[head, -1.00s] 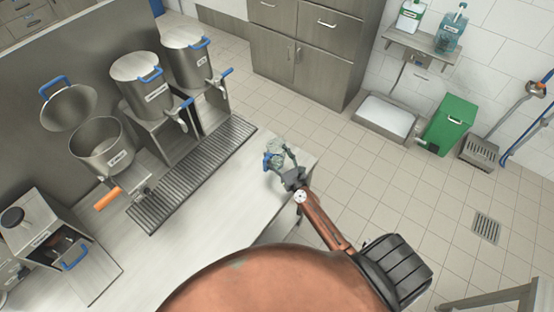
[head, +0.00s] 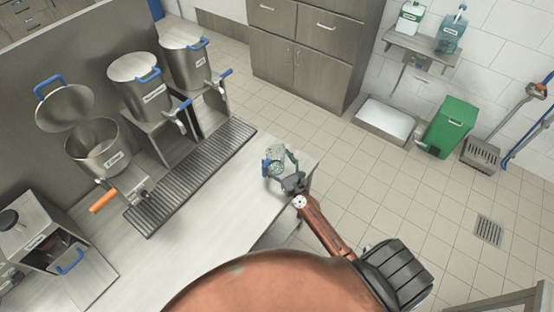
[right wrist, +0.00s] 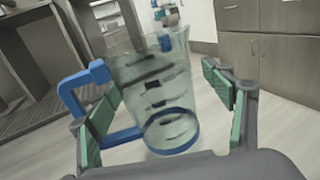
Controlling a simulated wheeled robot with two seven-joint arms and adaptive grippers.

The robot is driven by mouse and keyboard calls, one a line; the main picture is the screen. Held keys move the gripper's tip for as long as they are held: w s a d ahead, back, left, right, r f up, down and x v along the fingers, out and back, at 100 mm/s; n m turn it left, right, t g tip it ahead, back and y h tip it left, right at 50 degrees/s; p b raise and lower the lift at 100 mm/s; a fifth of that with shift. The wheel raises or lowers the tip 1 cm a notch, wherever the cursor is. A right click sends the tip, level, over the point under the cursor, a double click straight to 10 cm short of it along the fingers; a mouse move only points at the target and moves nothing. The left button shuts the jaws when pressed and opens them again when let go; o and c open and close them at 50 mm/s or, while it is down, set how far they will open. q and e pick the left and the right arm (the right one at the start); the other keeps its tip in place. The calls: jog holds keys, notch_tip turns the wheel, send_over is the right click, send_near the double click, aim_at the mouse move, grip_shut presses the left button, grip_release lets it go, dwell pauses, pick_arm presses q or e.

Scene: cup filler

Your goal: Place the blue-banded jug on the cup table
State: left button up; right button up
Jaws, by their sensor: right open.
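The blue-banded jug (head: 274,164) is clear, with a blue handle and a blue ring. In the head view it is at the far right corner of the pale table (head: 213,215), seemingly standing on it. In the right wrist view the jug (right wrist: 160,90) is between my right gripper's spread fingers, its blue handle to the left. My right gripper (head: 289,167) is open beside the jug; it also shows in the right wrist view (right wrist: 165,110). I see a gap between the jug and the right finger; contact on the left is unclear. My left gripper is out of view.
A ribbed drip tray (head: 195,175) runs along the table, below several steel urns with taps, one being the open urn (head: 95,150). A steel box (head: 40,235) stands at the left. Beyond the table's right edge is open tiled floor, with a green bin (head: 446,126).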

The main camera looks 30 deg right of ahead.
jog(key=shift+r, duration=0.15)
jog(key=shift+s, duration=0.3)
jog(key=s, duration=0.3)
jog(key=s+b, duration=0.1)
jog(key=s, duration=0.6)
jog(key=shift+s+a+b, duration=0.25)
jog(key=shift+b, duration=0.05)
jog(key=shift+s, duration=0.45)
